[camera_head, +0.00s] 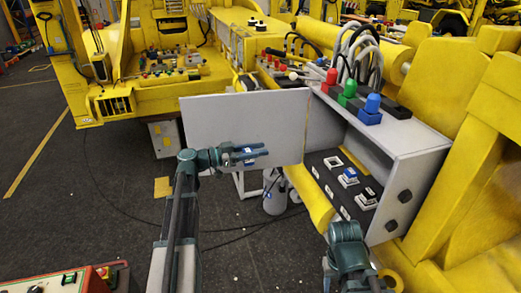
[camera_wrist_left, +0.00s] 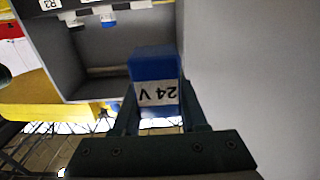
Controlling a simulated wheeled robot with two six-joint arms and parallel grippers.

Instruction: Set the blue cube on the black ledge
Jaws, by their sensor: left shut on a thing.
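My left gripper (camera_head: 262,152) is shut on the blue cube (camera_head: 248,150), in front of the open grey door. In the left wrist view the cube (camera_wrist_left: 155,72) sits between the fingers, with a white "24 V" label facing the camera. The black ledge (camera_head: 338,182) is the dark panel along the open grey box, right of the gripper and apart from it. It carries a white square frame, a blue piece in a white frame and a black piece. My right arm (camera_head: 348,252) shows at the bottom, but its jaws cannot be made out.
The grey door (camera_head: 225,115) stands open right behind the left gripper. The grey box (camera_head: 415,145) has red, green and blue connectors (camera_head: 370,105) and thick cables on top. Yellow machinery surrounds it. A red-edged control panel (camera_head: 70,283) is at lower left. Open dark floor lies between.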

